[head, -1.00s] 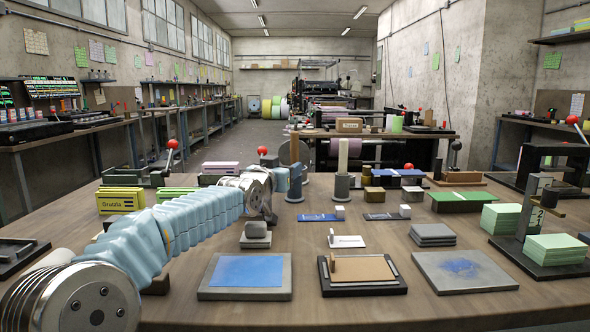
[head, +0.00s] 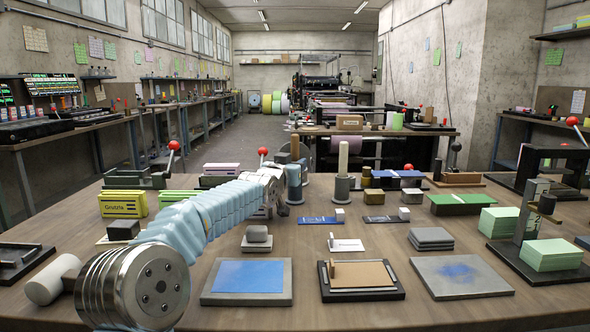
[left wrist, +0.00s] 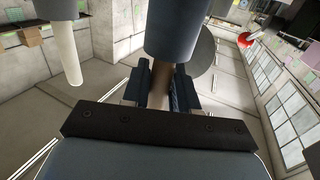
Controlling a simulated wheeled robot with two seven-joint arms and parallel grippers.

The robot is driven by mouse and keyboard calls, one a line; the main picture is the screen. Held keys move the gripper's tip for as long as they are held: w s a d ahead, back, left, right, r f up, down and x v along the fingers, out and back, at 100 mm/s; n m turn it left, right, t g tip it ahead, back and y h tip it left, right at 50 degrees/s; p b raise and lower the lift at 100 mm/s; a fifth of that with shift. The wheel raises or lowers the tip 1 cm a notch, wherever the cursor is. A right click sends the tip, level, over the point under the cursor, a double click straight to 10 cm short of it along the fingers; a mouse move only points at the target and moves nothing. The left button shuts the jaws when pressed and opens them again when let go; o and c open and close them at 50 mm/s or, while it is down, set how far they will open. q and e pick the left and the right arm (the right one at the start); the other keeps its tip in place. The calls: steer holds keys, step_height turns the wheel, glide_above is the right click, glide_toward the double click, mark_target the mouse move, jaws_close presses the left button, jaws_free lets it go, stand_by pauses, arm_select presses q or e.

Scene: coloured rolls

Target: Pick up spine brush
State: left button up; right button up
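I take the spine brush (head: 295,148) to be the brown upright handle standing from a blue-grey cylinder (head: 294,187) at the back middle of the table. My left gripper (left wrist: 161,88) has its two dark fingers on either side of a brown handle in the left wrist view, with a blue-grey cylinder (left wrist: 182,28) beyond it. Whether the fingers touch the handle is not clear. In the head view my left arm reaches up to the left side of that cylinder. My right gripper is not in view.
A pale upright rod (head: 343,156) in a grey holder (head: 342,188) stands close to the right. A red-knobbed lever (head: 263,152) is just behind. A grey block (head: 257,234) and a blue-topped board (head: 247,276) lie in front. Bare table shows between the items.

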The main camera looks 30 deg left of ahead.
arm_select(q)
jaws_close()
steer(key=shift+r, duration=0.1)
step_height(320, 180, up, 12)
steer(key=p, duration=0.2)
steer(key=shift+p, duration=0.4)
steer(key=s+d+b, duration=0.2)
steer(key=s+b, duration=0.4)
steer(key=s, duration=1.2)
steer(key=shift+d, duration=0.4)
